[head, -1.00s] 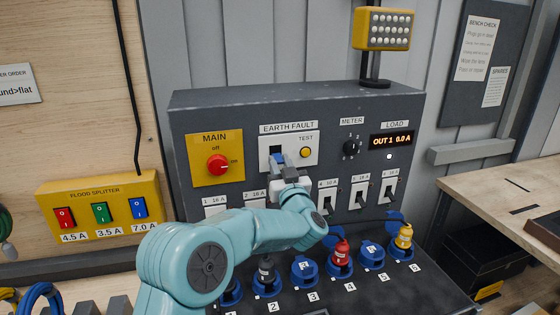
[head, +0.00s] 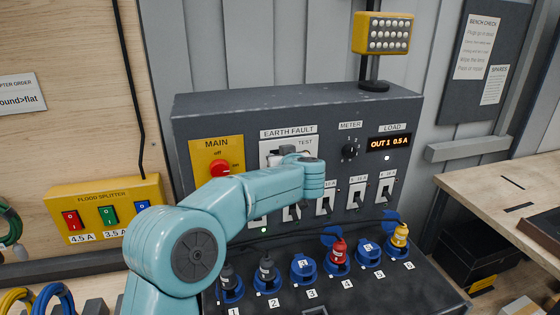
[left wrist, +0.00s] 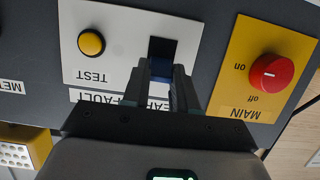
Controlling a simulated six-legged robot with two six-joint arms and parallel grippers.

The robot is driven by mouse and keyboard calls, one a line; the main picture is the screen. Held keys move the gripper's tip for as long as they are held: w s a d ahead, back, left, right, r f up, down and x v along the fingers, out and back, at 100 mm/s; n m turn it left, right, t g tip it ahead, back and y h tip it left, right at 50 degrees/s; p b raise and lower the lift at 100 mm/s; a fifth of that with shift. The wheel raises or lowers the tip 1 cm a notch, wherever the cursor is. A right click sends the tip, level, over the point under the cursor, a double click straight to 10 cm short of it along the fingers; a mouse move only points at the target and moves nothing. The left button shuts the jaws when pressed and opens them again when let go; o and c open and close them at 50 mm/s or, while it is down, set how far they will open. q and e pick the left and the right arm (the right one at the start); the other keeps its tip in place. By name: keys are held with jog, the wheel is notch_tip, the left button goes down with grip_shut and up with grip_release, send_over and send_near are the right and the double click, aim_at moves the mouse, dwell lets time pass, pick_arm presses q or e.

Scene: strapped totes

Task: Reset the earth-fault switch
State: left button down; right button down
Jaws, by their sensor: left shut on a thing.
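The earth-fault switch is a blue lever (left wrist: 162,68) in a black slot (left wrist: 161,46) on a white plate (head: 266,147). In the upside-down left wrist view, the lever is at the slot end nearest the EARTH FAULT label, its upper end on the panel. My left gripper (head: 280,153) is shut on the lever; its fingers (left wrist: 163,82) also show in the left wrist view. In the head view the gripper mostly hides the lever. The yellow TEST button (left wrist: 91,43) is beside the slot. My right gripper is not in view.
The red MAIN knob (head: 220,168) is left of the plate, and the meter dial (head: 349,151) is to the right. The load display (head: 389,142) reads OUT 1 0.5 A. Several breakers (head: 357,195) and sockets (head: 303,270) lie below, partly behind my arm.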

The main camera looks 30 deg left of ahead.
pick_arm(q)
jog(key=shift+r, duration=0.1)
jog(key=c, duration=0.9)
grip_release()
jog(key=b+v, duration=0.3)
jog(key=v, duration=1.3)
jog(key=shift+d, duration=0.15)
jog(key=shift+s+d, duration=0.1)
jog(key=shift+s, duration=0.05)
